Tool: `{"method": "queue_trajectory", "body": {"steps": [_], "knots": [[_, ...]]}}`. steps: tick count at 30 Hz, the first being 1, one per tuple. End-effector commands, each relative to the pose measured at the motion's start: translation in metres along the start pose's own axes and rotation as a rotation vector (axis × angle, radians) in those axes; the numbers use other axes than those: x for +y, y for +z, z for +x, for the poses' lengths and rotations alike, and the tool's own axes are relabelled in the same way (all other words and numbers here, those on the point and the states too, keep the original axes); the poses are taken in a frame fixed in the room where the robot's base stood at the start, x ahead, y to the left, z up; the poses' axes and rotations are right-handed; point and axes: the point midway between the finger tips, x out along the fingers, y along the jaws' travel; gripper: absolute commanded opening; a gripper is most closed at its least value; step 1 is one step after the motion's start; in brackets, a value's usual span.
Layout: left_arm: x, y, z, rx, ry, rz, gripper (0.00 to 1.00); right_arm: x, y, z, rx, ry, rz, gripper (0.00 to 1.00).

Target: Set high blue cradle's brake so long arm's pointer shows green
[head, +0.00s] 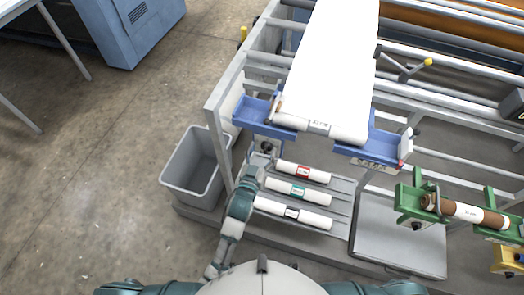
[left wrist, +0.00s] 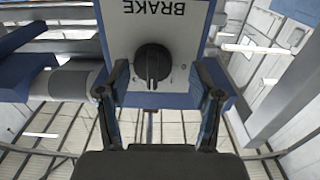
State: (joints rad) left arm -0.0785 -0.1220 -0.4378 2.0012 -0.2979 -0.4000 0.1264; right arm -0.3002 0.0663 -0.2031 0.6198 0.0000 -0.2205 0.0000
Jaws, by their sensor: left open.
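The high blue cradle (head: 251,112) holds a white roll (head: 318,128) whose white sheet runs up and away. In the left wrist view its brake plate (left wrist: 125,30) shows the word BRAKE upside down, with a round black knob (left wrist: 152,64) whose ridge looks about upright. My left gripper (head: 266,148) is just below the cradle's left end. In the left wrist view its open fingers (left wrist: 161,80) stand on either side of the knob, apart from it. A grey arm with a yellow tip (head: 428,62) sits right of the sheet; no green scale can be made out. My right gripper is out of view.
A rack (head: 341,208) of several labelled rolls lies below the cradle. A grey bin (head: 183,178) stands left of the frame. A green cradle (head: 409,205) with a brown roll is at right. The floor at left is clear.

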Motion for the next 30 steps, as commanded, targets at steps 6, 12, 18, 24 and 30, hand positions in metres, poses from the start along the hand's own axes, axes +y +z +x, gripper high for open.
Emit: {"method": "queue_trajectory", "body": {"steps": [6,12,18,24,30], "knots": [[0.002,0.0,0.0,-0.001,0.0,0.001,0.23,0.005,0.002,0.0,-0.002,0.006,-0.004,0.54],[0.002,0.0,0.0,0.0,0.003,-0.001,0.07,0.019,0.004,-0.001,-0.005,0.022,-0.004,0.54],[0.001,-0.001,0.0,-0.001,0.003,0.036,0.07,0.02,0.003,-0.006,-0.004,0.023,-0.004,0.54],[0.001,-0.003,0.0,-0.001,0.001,0.143,0.07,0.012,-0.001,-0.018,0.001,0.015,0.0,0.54],[0.002,-0.003,0.0,-0.001,0.003,0.301,0.07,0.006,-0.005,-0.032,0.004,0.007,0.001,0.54]]}}
